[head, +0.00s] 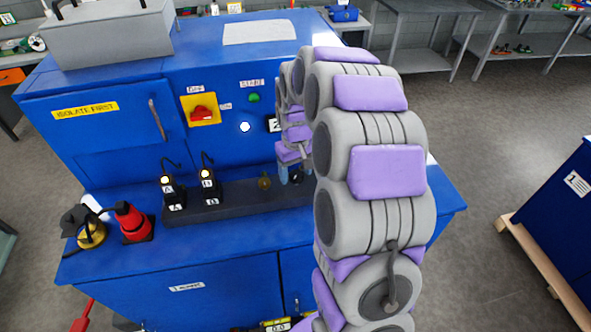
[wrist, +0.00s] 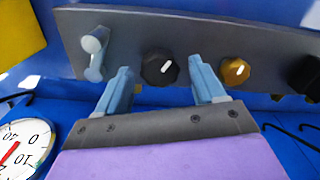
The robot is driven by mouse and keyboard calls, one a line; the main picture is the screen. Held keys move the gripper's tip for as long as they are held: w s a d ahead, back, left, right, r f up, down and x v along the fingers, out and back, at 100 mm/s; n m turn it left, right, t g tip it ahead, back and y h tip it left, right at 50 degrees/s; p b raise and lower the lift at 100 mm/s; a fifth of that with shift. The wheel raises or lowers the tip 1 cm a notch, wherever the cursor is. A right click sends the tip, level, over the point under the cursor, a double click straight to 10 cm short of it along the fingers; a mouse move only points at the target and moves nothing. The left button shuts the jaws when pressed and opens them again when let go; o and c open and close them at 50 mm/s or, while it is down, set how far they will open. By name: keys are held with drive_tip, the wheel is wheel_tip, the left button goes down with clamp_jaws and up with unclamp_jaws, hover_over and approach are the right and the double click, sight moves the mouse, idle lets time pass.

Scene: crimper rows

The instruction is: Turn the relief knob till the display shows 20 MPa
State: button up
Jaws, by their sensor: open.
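In the wrist view my gripper (wrist: 163,82) is open, its two light blue fingers apart. A black knob (wrist: 160,69) with a white pointer mark lies between and just beyond the fingertips; contact cannot be told. A brass knob (wrist: 236,72) with a white mark is just right of the right finger. No label for the relief knob is readable. In the head view my gripper (head: 290,174) is at the dark strip, right of the brass knob (head: 264,181), partly hidden by my arm. A display (head: 277,326) at the bottom edge seems to read 0.0 and is cut off.
A grey lever (wrist: 95,50) stands left of the black knob in the wrist view, with a round gauge (wrist: 22,148) at lower left.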

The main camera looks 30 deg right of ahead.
sight(296, 173)
wheel_tip(296, 173, up, 17)
drive_tip(key=p, duration=0.1)
idle(0.6)
drive_tip(key=shift+r, duration=0.1)
drive_tip(key=s+a+f+b, duration=0.35)
drive_tip(key=s+a, duration=0.65)
drive_tip(key=s, duration=0.5)
drive_tip(key=s+a+f+g+b, duration=0.1)
drive_tip(key=s+f, duration=0.3)
drive_tip(key=s, duration=0.5)
drive_tip(key=s+a+f+b, duration=0.1)
drive_tip(key=s+a+f, duration=0.2)
drive_tip(key=s+f, duration=0.2)
drive_tip(key=s, duration=0.3)
drive_tip(key=shift+s+g, duration=0.4)
idle(0.5)
